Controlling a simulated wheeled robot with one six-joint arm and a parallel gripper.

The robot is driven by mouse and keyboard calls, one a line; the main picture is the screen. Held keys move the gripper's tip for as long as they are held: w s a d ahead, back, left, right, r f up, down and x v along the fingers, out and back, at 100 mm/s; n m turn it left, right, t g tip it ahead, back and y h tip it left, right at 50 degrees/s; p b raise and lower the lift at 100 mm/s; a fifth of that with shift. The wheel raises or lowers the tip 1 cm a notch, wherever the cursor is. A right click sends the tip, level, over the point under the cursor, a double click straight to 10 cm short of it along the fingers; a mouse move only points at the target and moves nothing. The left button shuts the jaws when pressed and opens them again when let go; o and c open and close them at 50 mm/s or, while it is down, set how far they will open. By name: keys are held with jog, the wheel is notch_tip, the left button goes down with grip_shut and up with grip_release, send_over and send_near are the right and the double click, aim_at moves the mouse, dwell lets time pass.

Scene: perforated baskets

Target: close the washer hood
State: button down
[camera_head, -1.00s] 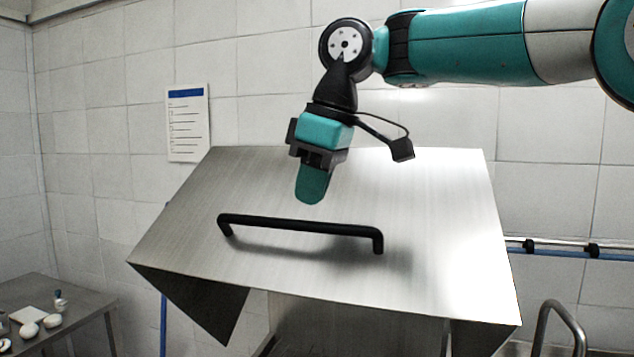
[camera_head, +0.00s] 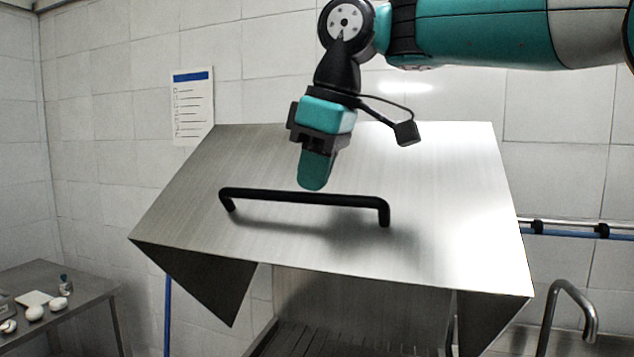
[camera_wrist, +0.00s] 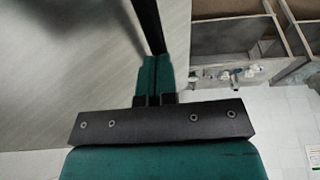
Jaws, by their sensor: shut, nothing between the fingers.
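The washer hood (camera_head: 440,220) is a sheet of brushed steel, raised and tilted in the middle of the head view. A black bar handle (camera_head: 300,197) runs across its front face; it also shows in the wrist view (camera_wrist: 148,25). Below the hood the washer stands open, with a slatted rack (camera_head: 340,338) showing. My gripper (camera_head: 314,184) is shut and empty. Its fingertips are just above the handle's middle in the head view; whether they touch the handle or the hood I cannot tell. In the wrist view the closed fingers (camera_wrist: 154,75) point at the bar.
A steel table (camera_head: 70,320) with white dishes and a small bottle stands at the lower left. A curved metal tap (camera_head: 575,295) rises at the lower right. A blue and steel pipe (camera_head: 575,232) runs along the wall at the right.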

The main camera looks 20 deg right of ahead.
jog(key=s+a+f+b, duration=0.2)
jog(key=s+f+b, duration=0.1)
jog(key=f+b, duration=1.2)
jog(key=s+a+f+b, duration=0.2)
jog(key=s+f+b, duration=0.1)
jog(key=f+b, duration=1.15)
jog(key=shift+t, duration=0.3)
jog(key=shift+w+d+f+b, duration=0.45)
jog(key=shift+w+f+b, duration=0.2)
jog(key=shift+f+b, duration=3)
jog(key=shift+w+d+f+b, duration=0.45)
jog(key=shift+w+f+b, duration=0.2)
jog(key=shift+f+b, duration=2.95)
jog(key=shift+w+d+f+b, duration=0.45)
jog(key=shift+w+f+b, duration=0.2)
jog(key=shift+f+b, duration=3)
jog(key=shift+r+b, duration=0.55)
jog(key=shift+r, duration=0.1)
